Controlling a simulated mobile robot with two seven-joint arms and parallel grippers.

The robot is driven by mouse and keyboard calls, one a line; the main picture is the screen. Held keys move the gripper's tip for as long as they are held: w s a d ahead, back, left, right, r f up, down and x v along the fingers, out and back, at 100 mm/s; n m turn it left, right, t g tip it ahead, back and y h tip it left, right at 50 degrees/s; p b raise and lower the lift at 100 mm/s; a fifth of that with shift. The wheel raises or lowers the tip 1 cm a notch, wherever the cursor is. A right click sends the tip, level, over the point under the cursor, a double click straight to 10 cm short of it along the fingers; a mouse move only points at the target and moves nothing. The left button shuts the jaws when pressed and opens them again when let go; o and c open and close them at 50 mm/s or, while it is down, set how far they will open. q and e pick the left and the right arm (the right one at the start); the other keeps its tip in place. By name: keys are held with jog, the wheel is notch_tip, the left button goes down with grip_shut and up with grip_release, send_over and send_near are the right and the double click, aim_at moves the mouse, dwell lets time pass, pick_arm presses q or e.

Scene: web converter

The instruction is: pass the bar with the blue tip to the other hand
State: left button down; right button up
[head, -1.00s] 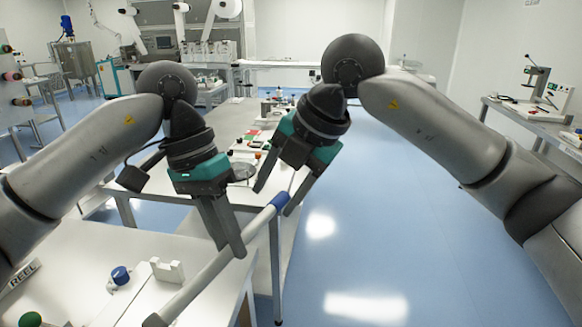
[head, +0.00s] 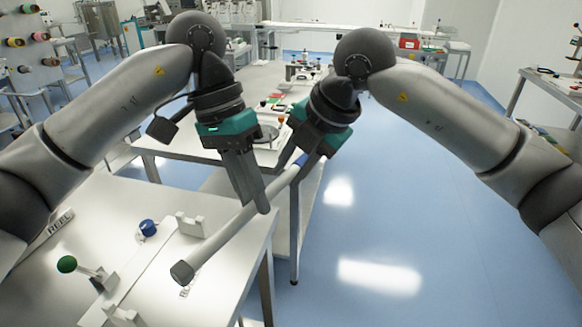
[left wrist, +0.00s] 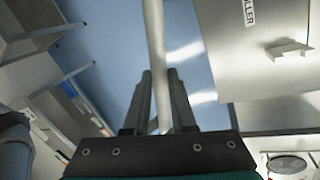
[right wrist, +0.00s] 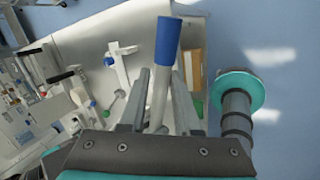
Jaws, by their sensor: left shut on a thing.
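The bar (head: 222,238) is a pale grey rod with a dark cap at its near lower end and a blue tip (head: 299,163) at its far upper end. It slants up to the right above the table edge. My left gripper (head: 258,206) is shut on the middle of the bar; the bar also runs between its fingers in the left wrist view (left wrist: 160,75). My right gripper (head: 296,166) is open, its fingers on either side of the bar close to the blue tip. In the right wrist view the blue tip (right wrist: 168,40) sticks out beyond those fingers, with small gaps beside the bar.
The white table (head: 120,215) at lower left carries a white two-post holder (head: 190,224), a blue knob (head: 148,227) and a green knob (head: 67,264). A long bench (head: 275,85) with small items stands behind. Blue floor (head: 390,220) to the right is clear.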

jog(key=shift+r, duration=0.15)
grip_shut()
pick_arm(q)
jog(key=shift+s, duration=0.1)
jog(key=c, duration=0.7)
grip_release()
jog(key=shift+o, duration=0.2)
jog(key=shift+r, duration=0.1)
jog(key=v, duration=1.1)
jog(key=shift+r, duration=0.35)
jog(key=shift+a, duration=0.15)
